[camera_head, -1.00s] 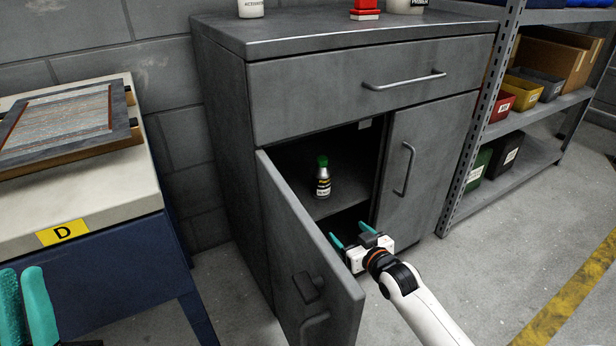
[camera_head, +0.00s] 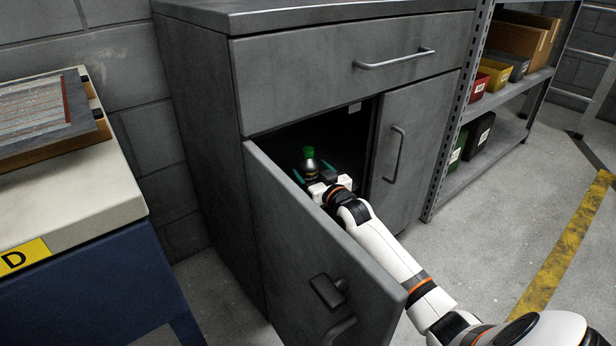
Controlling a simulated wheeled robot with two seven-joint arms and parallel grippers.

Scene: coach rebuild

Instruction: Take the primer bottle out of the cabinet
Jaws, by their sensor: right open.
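The primer bottle (camera_head: 309,163), dark with a green cap, stands upright on the shelf inside the grey cabinet (camera_head: 200,130). The cabinet's left door (camera_head: 300,245) is swung open toward me; the right door (camera_head: 402,160) is shut. My right gripper (camera_head: 312,174) is inside the opening, at the bottle, with its teal fingers open, one on each side of it. The gripper hides the bottle's lower part, and I cannot tell whether the fingers touch it. My left gripper is out of view.
The open door stands close along the left of my right arm. A bench (camera_head: 90,205) with a yellow D label is at the left. A shelf rack (camera_head: 495,150) with bins stands at the right. The floor at the right is clear.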

